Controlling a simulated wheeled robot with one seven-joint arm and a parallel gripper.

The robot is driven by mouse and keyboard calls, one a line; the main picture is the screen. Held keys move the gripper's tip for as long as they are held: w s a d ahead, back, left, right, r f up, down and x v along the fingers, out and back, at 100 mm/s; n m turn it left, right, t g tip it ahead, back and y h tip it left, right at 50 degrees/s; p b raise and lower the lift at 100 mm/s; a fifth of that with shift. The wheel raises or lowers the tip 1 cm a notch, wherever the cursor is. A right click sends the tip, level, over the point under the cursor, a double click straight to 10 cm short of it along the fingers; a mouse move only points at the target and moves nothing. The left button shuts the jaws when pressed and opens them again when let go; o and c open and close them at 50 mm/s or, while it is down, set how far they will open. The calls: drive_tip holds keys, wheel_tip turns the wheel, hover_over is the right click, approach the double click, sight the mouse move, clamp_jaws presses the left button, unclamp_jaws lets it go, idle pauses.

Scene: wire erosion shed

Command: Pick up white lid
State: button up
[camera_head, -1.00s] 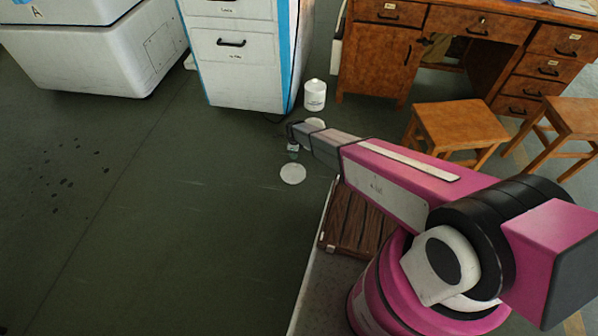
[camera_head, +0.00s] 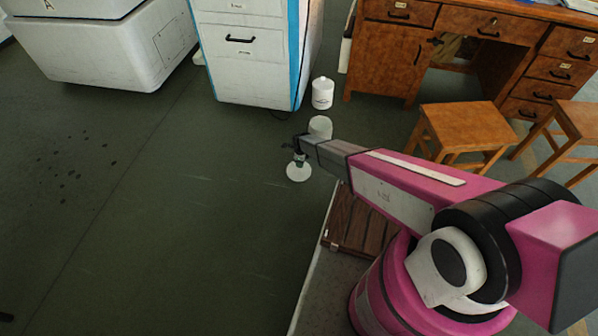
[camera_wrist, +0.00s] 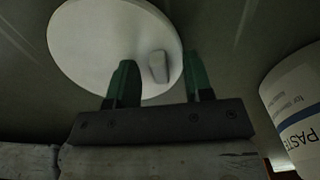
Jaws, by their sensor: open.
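The white lid (camera_head: 299,172) is a round flat disc on the dark green floor, partly covered by my gripper in the head view. In the wrist view the lid (camera_wrist: 100,40) fills the upper left and shows a small raised white grip (camera_wrist: 158,66). My gripper (camera_wrist: 158,80) has two green fingers, apart, one on each side of this grip in the picture. My gripper (camera_head: 298,160) also shows over the lid in the head view. It is open with nothing held. Whether the fingers touch the lid cannot be told.
A white tub (camera_head: 320,127) stands just behind my gripper; a labelled tub (camera_wrist: 298,105) shows at the right of the wrist view. Another white container (camera_head: 322,93) stands near the white cabinet (camera_head: 250,65). A wooden stool (camera_head: 465,130) and desk stand right.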

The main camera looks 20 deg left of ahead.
drive_tip(key=shift+r, duration=0.1)
clamp_jaws()
